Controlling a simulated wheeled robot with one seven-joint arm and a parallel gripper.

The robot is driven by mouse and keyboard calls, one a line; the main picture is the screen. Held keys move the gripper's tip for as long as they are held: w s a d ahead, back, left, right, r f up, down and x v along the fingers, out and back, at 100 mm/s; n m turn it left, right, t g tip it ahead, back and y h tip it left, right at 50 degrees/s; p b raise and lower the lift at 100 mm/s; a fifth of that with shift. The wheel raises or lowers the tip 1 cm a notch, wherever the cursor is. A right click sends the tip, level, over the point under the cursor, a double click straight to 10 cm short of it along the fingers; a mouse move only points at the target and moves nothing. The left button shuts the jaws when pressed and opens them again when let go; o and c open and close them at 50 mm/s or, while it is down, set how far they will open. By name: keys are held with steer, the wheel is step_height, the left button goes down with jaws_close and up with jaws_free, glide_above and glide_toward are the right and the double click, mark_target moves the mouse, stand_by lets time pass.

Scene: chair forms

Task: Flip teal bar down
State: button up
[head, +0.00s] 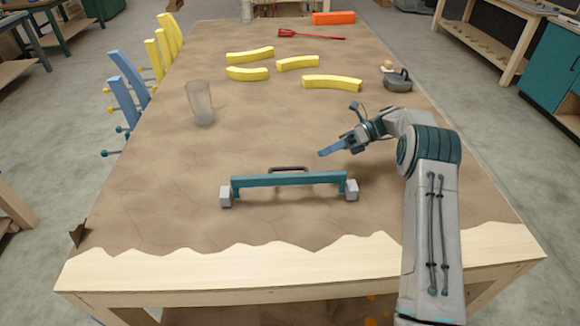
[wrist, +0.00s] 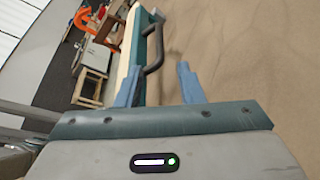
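The teal bar (head: 265,182) spans the near middle of the table between two pale grey end blocks. A dark handle (head: 288,168) stands off its far side. My gripper (head: 328,148) is behind the bar's right half, apart from it, with its fingers pointing left. In the wrist view, my gripper's two blue fingers (wrist: 158,73) are spread with a clear gap and hold nothing. The teal bar (wrist: 138,28) runs along the upper left there. Its dark handle (wrist: 159,46) lies ahead of the fingers; contact with it cannot be told. The bar's lower part is hidden behind the left finger.
Yellow curved pieces (head: 332,82) lie farther back. A clear glass (head: 201,103) stands at left, and a grey kettle-like object (head: 397,81) at right. A red tool (head: 310,36) and an orange block (head: 333,18) are far back. The tabletop around the bar is clear.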

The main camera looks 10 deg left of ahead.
mark_target(290, 168)
steer(key=p+x, duration=0.2)
steer(key=x, duration=1)
steer(key=shift+a+p, duration=0.1)
steer(key=shift+p, duration=0.25)
jaws_close()
